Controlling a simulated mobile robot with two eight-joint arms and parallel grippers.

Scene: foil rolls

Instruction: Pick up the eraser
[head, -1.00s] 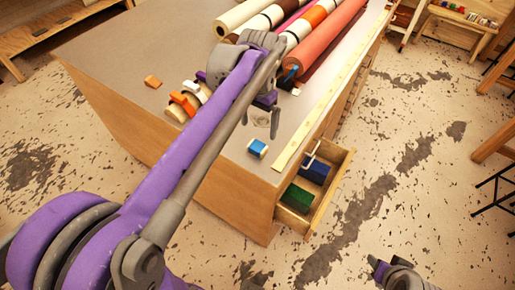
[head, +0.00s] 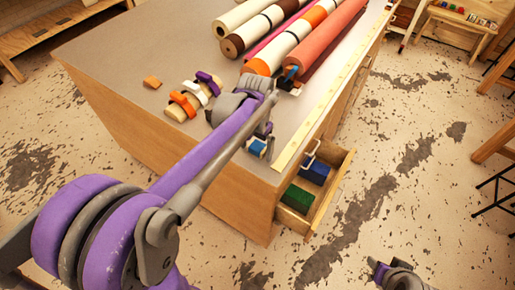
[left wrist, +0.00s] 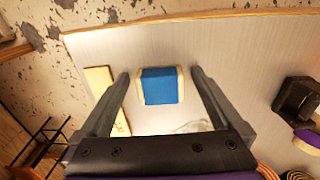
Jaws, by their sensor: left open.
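The eraser (head: 256,147), a small blue block with cream ends, lies on the grey tabletop (head: 120,55) near its front right corner. In the head view it is partly hidden by my left gripper (head: 266,130). In the left wrist view the eraser (left wrist: 160,87) shows whole, between the two dark open fingers of my left gripper (left wrist: 160,74). The fingers do not touch it, and it rests on the table below. My right gripper (head: 380,269) is at the bottom right over the floor; its jaws are too small to read.
A pale ruler strip (head: 318,107) runs along the right table edge beside the eraser. Colourful rolls (head: 325,45) lie behind. An open drawer (head: 333,187) with blue and green boxes juts out below.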

